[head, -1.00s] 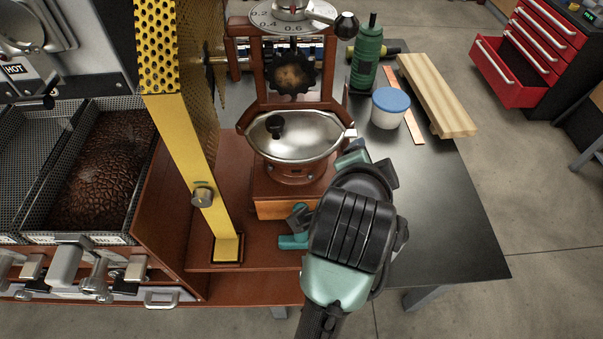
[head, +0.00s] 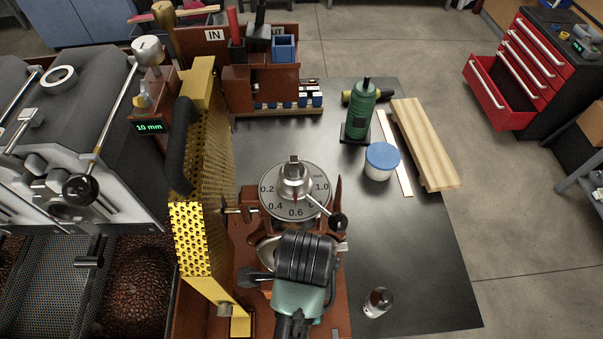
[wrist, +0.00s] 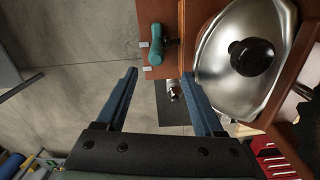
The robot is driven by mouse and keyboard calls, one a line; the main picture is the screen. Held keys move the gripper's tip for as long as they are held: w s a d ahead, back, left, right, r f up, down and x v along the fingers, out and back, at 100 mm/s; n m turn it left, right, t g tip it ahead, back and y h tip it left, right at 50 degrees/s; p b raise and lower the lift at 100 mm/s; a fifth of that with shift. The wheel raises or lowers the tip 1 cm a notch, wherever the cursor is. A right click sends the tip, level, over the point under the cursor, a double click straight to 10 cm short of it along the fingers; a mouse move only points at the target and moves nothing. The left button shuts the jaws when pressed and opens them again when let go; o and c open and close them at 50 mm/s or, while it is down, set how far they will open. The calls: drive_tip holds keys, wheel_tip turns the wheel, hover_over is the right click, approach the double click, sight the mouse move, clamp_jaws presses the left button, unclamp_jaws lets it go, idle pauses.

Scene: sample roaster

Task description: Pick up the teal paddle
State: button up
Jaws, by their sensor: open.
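The teal paddle (wrist: 157,45) shows in the wrist view as a teal grip with a darker stub. It lies over the edge of a reddish-brown wooden base (wrist: 196,14), just beyond my fingertips. My gripper (wrist: 160,73) is open, with two blue fingers spread apart and nothing between them. The paddle appears between the two fingers' lines, ahead of the tips and apart from them. In the head view my wrist stands over the front of the roaster, and I cannot make out the paddle there.
A metal can (head: 378,302) stands on the dark table (head: 430,270). The yellow perforated guard (head: 205,237) rises left of my arm. A dial (head: 295,192) stands behind my wrist.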

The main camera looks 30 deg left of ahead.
drive_tip(key=f, duration=0.7)
drive_tip(key=shift+s+d, duration=0.2)
drive_tip(key=shift+s, duration=0.1)
drive_tip(key=shift+s+f+p, duration=0.15)
drive_tip(key=shift+f+p, duration=0.15)
drive_tip(key=shift+f, duration=0.25)
wheel_tip(320, 180, down, 4)
drive_tip(key=shift+a+p, duration=0.1)
drive_tip(key=shift+p, duration=0.25)
clamp_jaws()
